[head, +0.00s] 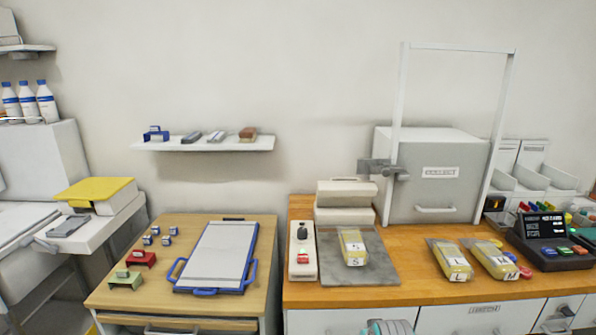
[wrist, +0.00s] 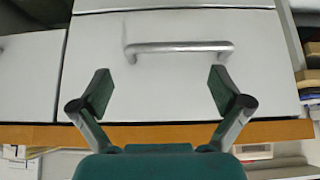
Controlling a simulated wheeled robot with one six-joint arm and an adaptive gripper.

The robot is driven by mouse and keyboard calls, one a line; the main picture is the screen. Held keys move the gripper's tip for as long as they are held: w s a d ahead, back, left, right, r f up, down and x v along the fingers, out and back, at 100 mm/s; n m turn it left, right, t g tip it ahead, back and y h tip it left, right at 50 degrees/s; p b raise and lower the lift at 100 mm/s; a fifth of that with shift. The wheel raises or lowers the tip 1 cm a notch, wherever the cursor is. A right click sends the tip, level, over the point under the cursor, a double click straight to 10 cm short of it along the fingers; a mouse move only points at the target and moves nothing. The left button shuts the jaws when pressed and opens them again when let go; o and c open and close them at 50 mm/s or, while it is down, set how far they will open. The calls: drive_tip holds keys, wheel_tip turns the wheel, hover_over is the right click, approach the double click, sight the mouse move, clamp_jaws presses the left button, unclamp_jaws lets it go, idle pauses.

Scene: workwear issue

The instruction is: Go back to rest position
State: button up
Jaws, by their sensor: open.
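My gripper (wrist: 160,92) is open and empty in the wrist view, its two fingers spread wide apart. A white drawer front (wrist: 90,60) with a metal bar handle (wrist: 178,48) lies beyond the fingers. The handle shows between them but is not gripped; I cannot tell the exact gap. In the head view, only a teal part of my arm end (head: 390,327) shows at the bottom edge, in front of the white drawers under the right counter. The fingertips are hidden there.
The right wooden counter (head: 430,292) holds yellow packs (head: 450,260), a grey mat (head: 376,278) with another pack, a grey cabinet (head: 430,205) and a terminal (head: 550,240).

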drive_tip(key=s+f+t, duration=0.2)
drive_tip(key=s+f, duration=0.8)
drive_tip(key=s, duration=0.2)
drive_tip(key=s+f+t, duration=0.2)
drive_tip(key=s, duration=1.4)
drive_tip(key=s+r+t, duration=0.1)
drive_tip(key=s+r, duration=0.8)
drive_tip(key=s, duration=0.4)
drive_tip(key=s+r+t, duration=0.2)
drive_tip(key=s+r, duration=0.7)
drive_tip(key=s, duration=0.4)
drive_tip(key=shift+t, duration=0.3)
